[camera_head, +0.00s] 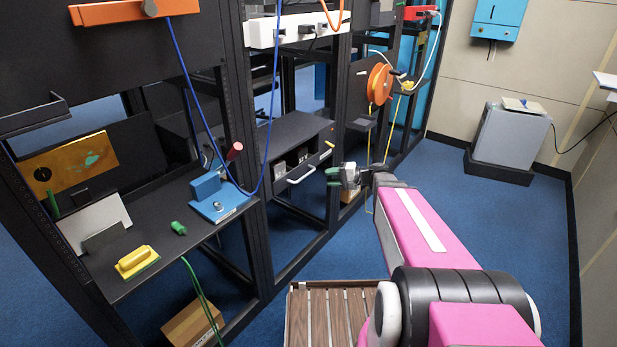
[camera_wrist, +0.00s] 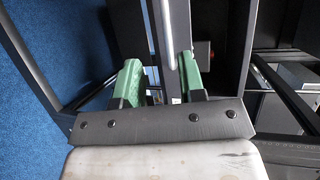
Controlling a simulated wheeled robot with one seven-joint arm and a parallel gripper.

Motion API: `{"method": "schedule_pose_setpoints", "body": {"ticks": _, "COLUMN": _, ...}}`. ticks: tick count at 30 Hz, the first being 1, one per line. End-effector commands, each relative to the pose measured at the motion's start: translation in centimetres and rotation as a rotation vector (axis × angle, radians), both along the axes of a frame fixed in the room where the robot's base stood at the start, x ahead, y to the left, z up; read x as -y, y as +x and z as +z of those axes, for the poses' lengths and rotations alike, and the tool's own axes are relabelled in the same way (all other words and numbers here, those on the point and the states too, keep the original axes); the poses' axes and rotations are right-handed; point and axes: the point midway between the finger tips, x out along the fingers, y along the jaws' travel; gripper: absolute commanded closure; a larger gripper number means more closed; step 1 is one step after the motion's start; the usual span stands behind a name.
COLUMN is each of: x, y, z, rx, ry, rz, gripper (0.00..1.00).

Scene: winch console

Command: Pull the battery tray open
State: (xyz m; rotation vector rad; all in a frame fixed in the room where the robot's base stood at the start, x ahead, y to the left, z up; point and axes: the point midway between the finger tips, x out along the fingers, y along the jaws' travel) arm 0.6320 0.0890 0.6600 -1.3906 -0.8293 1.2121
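The battery tray (camera_head: 296,170) appears to be the dark drawer-like unit in the middle rack bay, with pale blocks inside and a white bar handle (camera_head: 302,175) on its front. It looks mostly pushed in. My gripper (camera_head: 331,177) has green fingers and is just right of the handle in the head view, apart from it. In the wrist view my gripper (camera_wrist: 160,62) is open, with a dark rack post seen between and beyond the fingers. I see nothing held. I cannot clearly make out the handle in the wrist view.
Dark rack posts (camera_head: 240,130) frame the bays. The left shelf holds a blue device (camera_head: 213,200), a green cylinder (camera_head: 178,228) and a yellow-handled block (camera_head: 136,262). Blue floor (camera_head: 440,165) is open at right.

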Motion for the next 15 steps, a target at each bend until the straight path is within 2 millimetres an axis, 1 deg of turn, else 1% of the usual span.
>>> {"method": "schedule_pose_setpoints", "body": {"ticks": 4, "x": -0.2, "y": 0.6, "z": 0.4, "rx": 0.009, "ry": 0.036, "rz": -0.01, "gripper": 0.63}}
{"method": "schedule_pose_setpoints", "body": {"ticks": 7, "x": -0.9, "y": 0.8, "z": 0.3, "rx": 0.008, "ry": 0.036, "rz": -0.01, "gripper": 0.63}}
{"method": "schedule_pose_setpoints", "body": {"ticks": 11, "x": -2.8, "y": 1.2, "z": -0.1, "rx": 0.008, "ry": 0.036, "rz": -0.008, "gripper": 0.63}}
{"method": "schedule_pose_setpoints", "body": {"ticks": 15, "x": -5.2, "y": 1.9, "z": -0.6, "rx": 0.008, "ry": 0.036, "rz": -0.008, "gripper": 0.63}}
